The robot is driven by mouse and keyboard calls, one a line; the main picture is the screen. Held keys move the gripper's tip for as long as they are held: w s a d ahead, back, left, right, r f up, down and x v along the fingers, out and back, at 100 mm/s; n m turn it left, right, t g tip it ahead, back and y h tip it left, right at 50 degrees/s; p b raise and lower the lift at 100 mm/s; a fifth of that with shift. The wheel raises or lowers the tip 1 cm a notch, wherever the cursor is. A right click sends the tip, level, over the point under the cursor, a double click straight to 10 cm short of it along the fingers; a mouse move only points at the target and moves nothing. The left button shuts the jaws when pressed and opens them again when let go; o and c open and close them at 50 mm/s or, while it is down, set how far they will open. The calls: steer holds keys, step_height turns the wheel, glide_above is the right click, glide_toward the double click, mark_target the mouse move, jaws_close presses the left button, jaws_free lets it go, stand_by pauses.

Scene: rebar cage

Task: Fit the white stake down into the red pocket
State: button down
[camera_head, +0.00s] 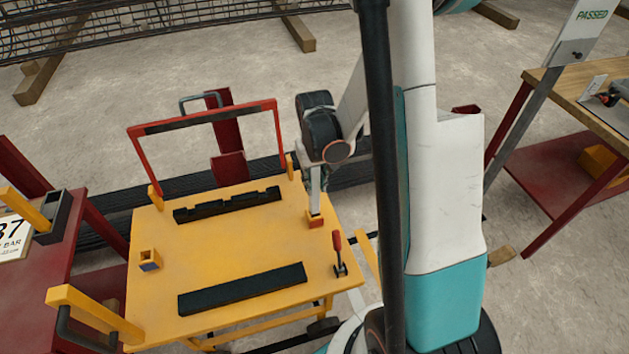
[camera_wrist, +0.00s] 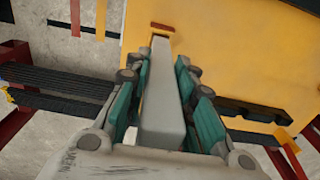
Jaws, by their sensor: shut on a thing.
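The white stake (camera_head: 315,201) is held upright, or nearly so, near the right side of the yellow table. My gripper (camera_head: 317,180) is shut on its upper part; in the wrist view the teal finger pads of my gripper (camera_wrist: 165,105) flank the stake (camera_wrist: 161,90) on both sides. The small red pocket (camera_head: 316,223) is on the tabletop at the stake's lower end. It also shows in the wrist view (camera_wrist: 162,27), just past the stake's far end. The stake hides part of the pocket, so I cannot tell whether its tip is inside or just above.
The yellow table (camera_head: 235,237) carries two black bars (camera_head: 242,288), a small yellow block with a blue face (camera_head: 149,260) and a red-handled lever (camera_head: 338,252) close right of the pocket. A red frame (camera_head: 205,118) rises at the back. The table's middle is clear.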

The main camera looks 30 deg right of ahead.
mark_target(315, 168)
steer(key=shift+f+b, duration=2.2)
steer(key=shift+f, duration=0.1)
stand_by(0.5)
steer(key=shift+f, duration=0.95)
steer(key=c, duration=1.3)
jaws_free()
step_height(315, 168, up, 12)
